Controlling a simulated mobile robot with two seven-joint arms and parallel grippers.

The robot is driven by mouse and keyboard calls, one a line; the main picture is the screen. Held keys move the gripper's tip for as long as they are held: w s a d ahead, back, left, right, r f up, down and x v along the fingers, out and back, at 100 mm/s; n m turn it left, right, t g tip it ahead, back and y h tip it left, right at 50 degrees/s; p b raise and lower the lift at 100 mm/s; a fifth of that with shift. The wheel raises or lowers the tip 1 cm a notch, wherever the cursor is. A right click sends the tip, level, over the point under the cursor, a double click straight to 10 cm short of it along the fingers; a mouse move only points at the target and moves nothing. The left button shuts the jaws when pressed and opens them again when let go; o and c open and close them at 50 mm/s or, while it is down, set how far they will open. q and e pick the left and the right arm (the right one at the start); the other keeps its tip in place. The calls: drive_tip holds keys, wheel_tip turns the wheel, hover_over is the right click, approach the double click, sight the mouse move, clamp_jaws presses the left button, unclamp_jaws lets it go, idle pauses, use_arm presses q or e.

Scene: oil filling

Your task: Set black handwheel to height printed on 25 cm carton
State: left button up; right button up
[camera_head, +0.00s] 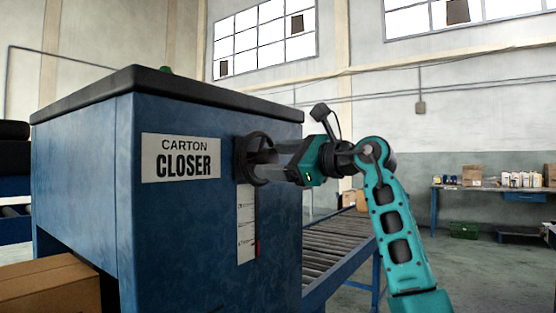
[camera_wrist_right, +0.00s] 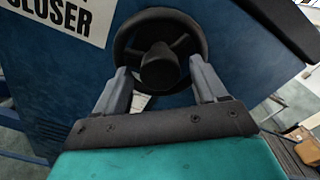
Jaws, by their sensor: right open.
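The black handwheel (camera_head: 241,160) is on the side of the blue carton closer (camera_head: 75,180), right of its name plate. My right gripper (camera_head: 265,158) is at the handwheel and hides part of it. In the right wrist view the handwheel (camera_wrist_right: 133,36) shows its rim, spokes and hub. The open fingers of my right gripper (camera_wrist_right: 162,82) stand on either side of the hub, over the lower rim. Contact cannot be told. My left gripper is not in view.
A roller conveyor (camera_head: 335,245) runs behind the machine at right. A bench (camera_head: 500,189) with boxes and bottles stands by the far wall, with a green crate (camera_head: 464,230) on the floor. The floor at right is open.

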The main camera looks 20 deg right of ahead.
drive_tip(key=shift+c, duration=0.4)
drive_tip(key=c, duration=1)
